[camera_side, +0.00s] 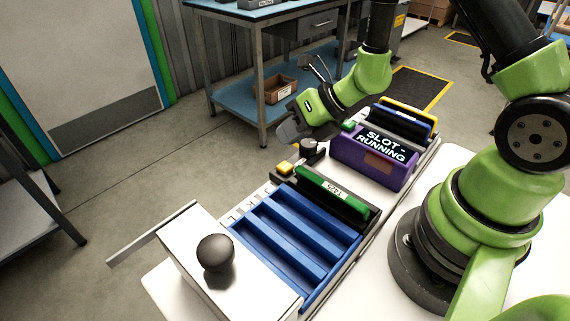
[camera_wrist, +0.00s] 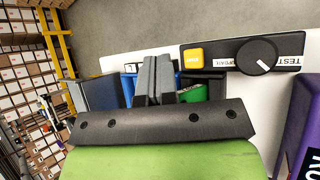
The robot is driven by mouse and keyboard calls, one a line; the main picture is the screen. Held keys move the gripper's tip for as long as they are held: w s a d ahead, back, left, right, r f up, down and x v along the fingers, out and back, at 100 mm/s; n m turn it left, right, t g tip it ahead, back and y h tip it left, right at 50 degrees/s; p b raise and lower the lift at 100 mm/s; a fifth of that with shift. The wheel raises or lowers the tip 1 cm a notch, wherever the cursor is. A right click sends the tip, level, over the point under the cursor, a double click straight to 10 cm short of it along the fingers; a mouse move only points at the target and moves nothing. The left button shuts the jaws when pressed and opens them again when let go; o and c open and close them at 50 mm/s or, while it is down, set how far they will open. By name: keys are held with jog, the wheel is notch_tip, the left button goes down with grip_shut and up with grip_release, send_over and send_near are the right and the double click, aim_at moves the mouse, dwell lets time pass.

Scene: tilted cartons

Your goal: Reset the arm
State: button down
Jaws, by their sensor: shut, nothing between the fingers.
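My gripper (camera_wrist: 158,80) shows in the wrist view as two grey fingers pressed together, shut and empty. In the side view my gripper (camera_side: 290,130) hangs over the far edge of the table, near a black knob (camera_side: 312,149) and a yellow button (camera_side: 284,168). The knob also shows in the wrist view (camera_wrist: 257,57), right of the yellow button (camera_wrist: 193,58), with its pointer toward the word TEST. My green and black arm arches over the table from its base at the right.
A purple box (camera_side: 372,157) reads "SLOT - RUNNING". A white box (camera_side: 232,265) with a black ball knob (camera_side: 215,253) stands in front. A blue workbench (camera_side: 255,12) is behind.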

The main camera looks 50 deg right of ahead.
jog(key=shift+a+r, duration=0.15)
jog(key=shift+r, duration=0.2)
jog(key=s+a+r+n+g+y, duration=0.1)
jog(key=s+a+r+n+y, duration=0.15)
jog(key=r+n, duration=0.5)
jog(key=s+a+r+n+g+y, duration=0.1)
jog(key=s+a+r+n, duration=0.25)
jog(key=r+n, duration=0.45)
jog(key=s+d+r+n+t+h, duration=0.1)
jog(key=s+d+r+n+h, duration=0.1)
jog(key=s+n, duration=0.3)
jog(key=s+d+r+n+h, duration=0.3)
jog(key=s+d+n+h, duration=0.1)
jog(key=n, duration=0.9)
jog(key=shift+s+r+t+h, duration=0.3)
jog(key=shift+s+t+h, duration=0.15)
jog(key=shift+s, duration=0.65)
